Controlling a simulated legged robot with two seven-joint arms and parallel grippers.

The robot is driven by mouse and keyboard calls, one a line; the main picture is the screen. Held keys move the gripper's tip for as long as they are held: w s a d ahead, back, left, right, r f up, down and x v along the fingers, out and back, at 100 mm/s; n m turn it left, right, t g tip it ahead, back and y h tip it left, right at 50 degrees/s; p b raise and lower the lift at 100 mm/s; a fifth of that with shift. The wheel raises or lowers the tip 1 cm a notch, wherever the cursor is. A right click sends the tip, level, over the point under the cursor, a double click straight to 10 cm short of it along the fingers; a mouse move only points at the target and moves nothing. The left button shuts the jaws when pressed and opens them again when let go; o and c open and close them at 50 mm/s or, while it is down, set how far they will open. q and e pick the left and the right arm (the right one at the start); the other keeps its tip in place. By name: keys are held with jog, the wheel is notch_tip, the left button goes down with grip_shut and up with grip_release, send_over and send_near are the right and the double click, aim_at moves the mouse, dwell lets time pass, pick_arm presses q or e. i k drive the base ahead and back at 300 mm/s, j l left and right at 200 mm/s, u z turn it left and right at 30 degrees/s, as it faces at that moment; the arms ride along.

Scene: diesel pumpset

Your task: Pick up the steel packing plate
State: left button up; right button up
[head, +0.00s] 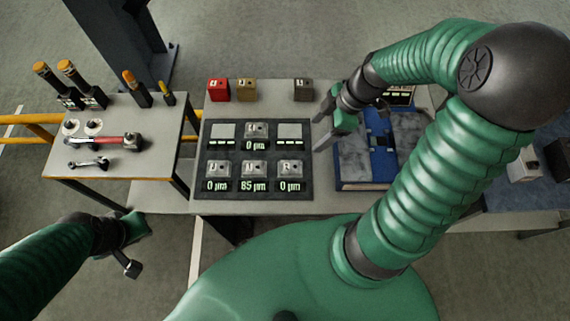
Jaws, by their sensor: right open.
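A black board (238,153) lies on the middle of the bench, with several small grey metal pieces and lit readouts in two rows. One readout shows 85 µm, others 0 µm. I cannot tell which piece is the steel packing plate; grey blocks sit in the bottom row, one at the left (216,168) and one at the right (291,167). My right gripper (321,125) is open and empty above the bench, just right of the board's upper right corner. My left gripper (131,248) is low at the left, below the side table; its jaws are unclear.
A red block (218,90), a tan block (246,90) and a dark grey-brown block (303,90) stand behind the board. A blue-framed grey slab (362,160) lies to the right, partly behind my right arm. A side table (165,165) at the left holds tools.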

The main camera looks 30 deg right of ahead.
aim_at(251, 167)
jog(key=i+j+z, duration=0.15)
jog(key=j+z, duration=0.15)
jog(key=j, duration=0.35)
jog(key=j+z, duration=0.3)
jog(key=j, duration=0.35)
jog(key=i, duration=0.05)
